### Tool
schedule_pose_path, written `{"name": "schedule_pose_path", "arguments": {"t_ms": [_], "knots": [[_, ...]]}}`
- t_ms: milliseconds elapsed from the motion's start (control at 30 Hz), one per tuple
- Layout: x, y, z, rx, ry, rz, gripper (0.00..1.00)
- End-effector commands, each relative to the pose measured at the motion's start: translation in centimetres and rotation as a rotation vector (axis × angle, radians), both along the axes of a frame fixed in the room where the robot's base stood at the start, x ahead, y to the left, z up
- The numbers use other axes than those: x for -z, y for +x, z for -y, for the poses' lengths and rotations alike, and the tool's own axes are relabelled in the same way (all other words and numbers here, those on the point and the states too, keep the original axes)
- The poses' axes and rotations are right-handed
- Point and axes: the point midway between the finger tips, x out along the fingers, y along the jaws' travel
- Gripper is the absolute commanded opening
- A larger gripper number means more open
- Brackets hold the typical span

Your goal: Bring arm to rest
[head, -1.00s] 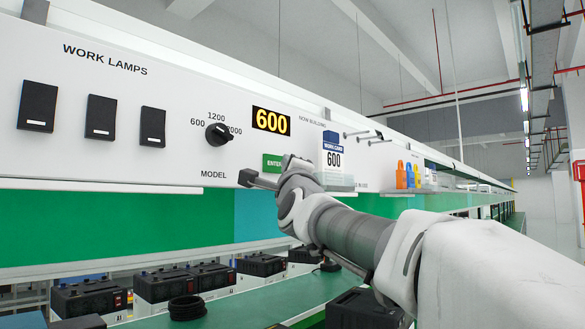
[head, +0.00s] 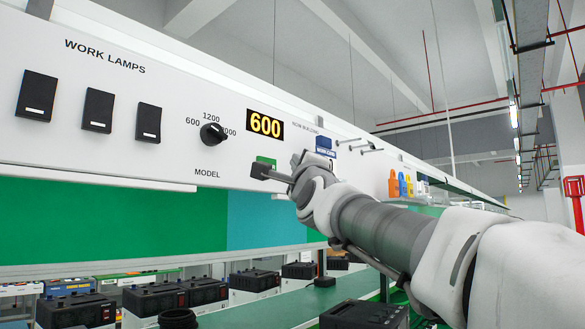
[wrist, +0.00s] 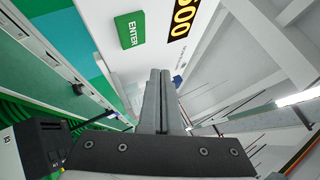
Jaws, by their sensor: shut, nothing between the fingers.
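My arm reaches in from the right in the head view. My gripper (head: 262,171) is shut and empty, its fingers pointing left in front of the white panel (head: 110,120), close to the green ENTER button (head: 266,161), which it partly covers. In the wrist view the shut fingers (wrist: 160,95) point up the picture, with the ENTER button (wrist: 130,29) to their left and apart from them. The yellow display (head: 265,124) reads 600. The model knob (head: 213,134) sits left of it.
Three black work lamp switches (head: 98,110) are on the panel's left. Pegs (head: 352,142) and coloured tags (head: 400,185) stick out along the panel to the right. Below runs a green bench (head: 285,300) with several black boxes (head: 155,299). Open air lies above my arm.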

Motion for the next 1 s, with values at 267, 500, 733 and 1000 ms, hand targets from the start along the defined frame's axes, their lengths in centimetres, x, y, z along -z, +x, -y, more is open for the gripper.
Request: {"name": "schedule_pose_path", "arguments": {"t_ms": [267, 500, 733, 1000], "knots": [[0.0, 0.0, 0.0, 0.000, 0.000, 0.000, 0.00], [3.5, -1.0, 0.9, 0.043, -0.195, -0.078, 0.00], [16.6, -5.9, 4.5, 0.088, -0.799, -0.325, 0.00], [33.7, -16.2, 10.3, -0.070, -1.462, -0.594, 0.00]]}}
